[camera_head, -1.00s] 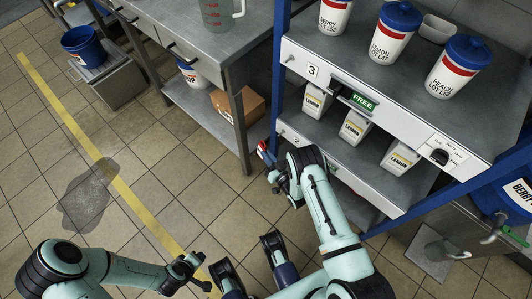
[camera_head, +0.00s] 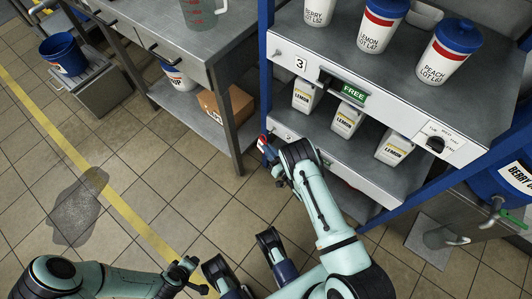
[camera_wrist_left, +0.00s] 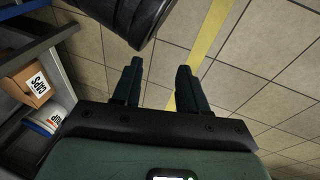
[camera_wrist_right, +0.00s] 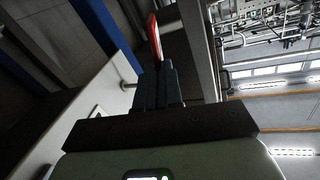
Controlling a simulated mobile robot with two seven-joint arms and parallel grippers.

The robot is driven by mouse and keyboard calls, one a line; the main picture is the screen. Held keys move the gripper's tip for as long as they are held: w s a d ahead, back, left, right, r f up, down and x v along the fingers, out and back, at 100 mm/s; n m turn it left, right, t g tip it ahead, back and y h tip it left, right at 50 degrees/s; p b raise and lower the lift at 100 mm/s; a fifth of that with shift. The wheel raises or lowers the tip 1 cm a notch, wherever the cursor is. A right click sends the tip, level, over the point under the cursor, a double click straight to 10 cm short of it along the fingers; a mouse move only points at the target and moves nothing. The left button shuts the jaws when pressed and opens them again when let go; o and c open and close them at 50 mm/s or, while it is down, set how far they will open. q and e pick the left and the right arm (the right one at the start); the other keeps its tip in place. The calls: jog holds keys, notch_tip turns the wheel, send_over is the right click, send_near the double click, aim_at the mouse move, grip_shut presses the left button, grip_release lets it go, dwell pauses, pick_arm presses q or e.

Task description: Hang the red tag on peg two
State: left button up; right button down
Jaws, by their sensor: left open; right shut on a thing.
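My right gripper (camera_head: 270,158) is shut on the red tag (camera_head: 263,140) just in front of the lower shelf's left end. In the right wrist view the tag (camera_wrist_right: 154,36) shows nearly edge-on beyond the closed fingertips (camera_wrist_right: 160,68). A short peg (camera_wrist_right: 128,86) sticks out of the pale shelf front there, left of the fingers and apart from the tag. The "2" label (camera_head: 289,137) is partly hidden by my right arm, and peg two is not clear in the head view. My left gripper (camera_wrist_left: 158,85) is open and empty above the floor.
The upper shelf front has a "3" label (camera_head: 300,64), its peg (camera_head: 277,53) and a green FREE sign (camera_head: 353,93). Lemon bottles (camera_head: 347,119) stand on the lower shelf. A blue post (camera_head: 265,60) borders the shelves. A steel table (camera_head: 185,25) stands left; tiled floor lies open.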

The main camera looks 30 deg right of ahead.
pick_arm(q)
jog(key=s+f+g+b, duration=0.1)
jog(key=s+f+b, duration=0.1)
jog(key=s+f, duration=0.2)
jog(key=shift+s+a+f+g+b, duration=0.35)
jog(key=shift+s+a+g, duration=0.1)
jog(key=shift+s, duration=0.2)
pick_arm(e)
jog(key=d, duration=0.1)
jog(key=w+d, duration=0.1)
jog(key=d, duration=0.1)
jog(key=d+f, duration=0.1)
jog(key=shift+w+d+f, duration=0.1)
jog(key=shift+w+d, duration=0.1)
jog(key=shift+w, duration=0.2)
jog(key=c, duration=1.2)
grip_release()
jog(key=shift+d, duration=0.15)
